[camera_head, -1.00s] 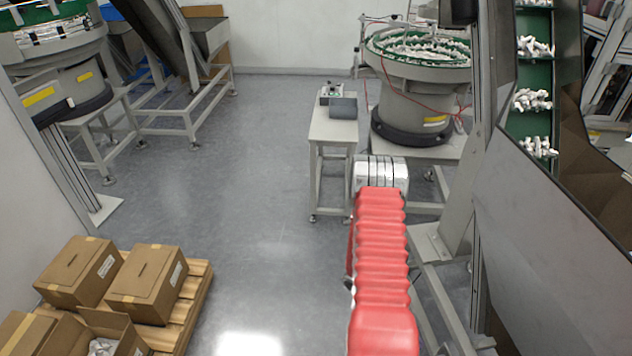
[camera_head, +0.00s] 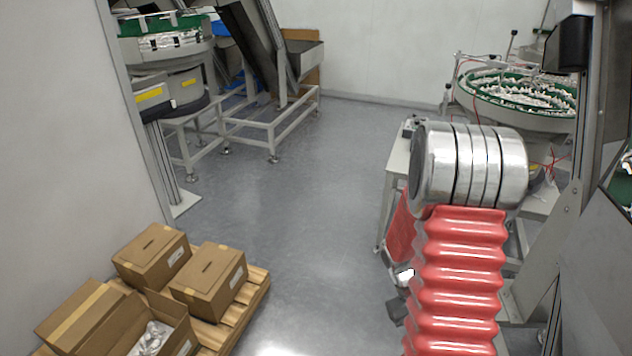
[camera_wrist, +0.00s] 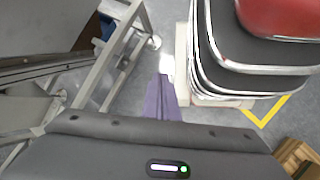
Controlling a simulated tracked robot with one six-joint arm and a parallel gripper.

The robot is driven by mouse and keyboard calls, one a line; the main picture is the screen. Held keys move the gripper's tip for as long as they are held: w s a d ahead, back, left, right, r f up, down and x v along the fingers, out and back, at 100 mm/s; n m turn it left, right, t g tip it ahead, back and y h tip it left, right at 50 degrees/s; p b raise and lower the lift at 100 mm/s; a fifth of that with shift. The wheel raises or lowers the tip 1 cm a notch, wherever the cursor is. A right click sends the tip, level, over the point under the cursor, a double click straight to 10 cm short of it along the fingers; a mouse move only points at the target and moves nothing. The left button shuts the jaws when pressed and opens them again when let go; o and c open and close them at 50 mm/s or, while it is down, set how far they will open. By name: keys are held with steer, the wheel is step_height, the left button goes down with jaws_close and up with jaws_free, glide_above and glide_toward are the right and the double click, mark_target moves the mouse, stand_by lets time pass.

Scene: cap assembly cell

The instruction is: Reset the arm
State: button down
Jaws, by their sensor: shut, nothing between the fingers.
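My arm, with red ribbed covers and a silver ringed joint, fills the right of the head view. In the wrist view my gripper (camera_wrist: 163,98) shows as narrow purple fingers, shut and empty, above the grey wrist housing.
Cardboard boxes (camera_head: 208,275) stand on a wooden pallet (camera_head: 255,297) at lower left. A bowl feeder (camera_head: 515,95) and small table (camera_head: 398,158) are at right, another feeder (camera_head: 170,62) at upper left. Open floor (camera_head: 300,190) lies between. In the wrist view, a metal frame (camera_wrist: 112,62) is at left.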

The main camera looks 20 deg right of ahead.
steer(key=w+a+r+t, duration=0.1)
steer(key=a+r+t, duration=0.5)
steer(key=a+r, duration=0.6)
steer(key=w+a+r+n+t+y, duration=0.1)
steer(key=a+r+t, duration=0.5)
steer(key=a+r, duration=0.7)
step_height(320, 180, up, 5)
steer(key=shift+w+a+f+n+y, duration=0.1)
steer(key=shift+w+a+n+y, duration=0.15)
steer(key=shift+w, duration=0.35)
steer(key=shift+d, duration=0.2)
